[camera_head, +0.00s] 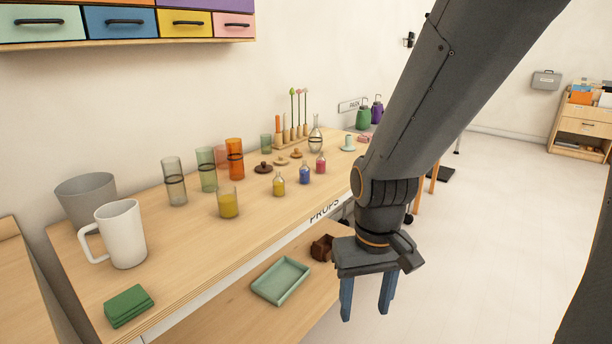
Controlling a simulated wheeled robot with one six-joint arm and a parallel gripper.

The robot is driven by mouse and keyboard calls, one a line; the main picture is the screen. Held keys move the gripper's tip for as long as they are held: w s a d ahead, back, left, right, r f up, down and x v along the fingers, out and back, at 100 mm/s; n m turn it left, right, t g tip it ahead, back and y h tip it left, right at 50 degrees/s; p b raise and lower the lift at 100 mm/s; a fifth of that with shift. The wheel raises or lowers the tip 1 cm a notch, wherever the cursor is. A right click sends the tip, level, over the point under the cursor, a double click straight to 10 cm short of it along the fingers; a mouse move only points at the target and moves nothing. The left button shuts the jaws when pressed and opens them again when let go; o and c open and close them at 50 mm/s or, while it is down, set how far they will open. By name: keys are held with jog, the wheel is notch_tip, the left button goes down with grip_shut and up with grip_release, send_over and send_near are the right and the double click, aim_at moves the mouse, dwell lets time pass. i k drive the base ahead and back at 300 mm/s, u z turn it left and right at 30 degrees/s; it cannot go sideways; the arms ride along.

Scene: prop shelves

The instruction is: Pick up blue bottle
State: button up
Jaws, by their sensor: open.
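The blue bottle (304,175) is a small bottle with blue contents, standing upright near the front edge of the wooden shelf top (190,240). A yellow bottle (279,185) stands to its left and a red bottle (321,163) to its right, both close by. My gripper (367,298) hangs in front of the shelf, to the right of and lower in the picture than the blue bottle. Its two blue fingers are apart and point down, with nothing between them. The blue bottle is in full view.
A glass with yellow liquid (228,203), orange tumblers (235,160) and a white mug (121,235) stand to the left. A green tray (281,280) rests on the lower shelf.

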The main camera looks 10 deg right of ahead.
aim_at(304, 171)
jog(key=u, duration=0.5)
jog(key=i, duration=0.3)
jog(key=z, duration=1.4)
jog(key=i, duration=0.5)
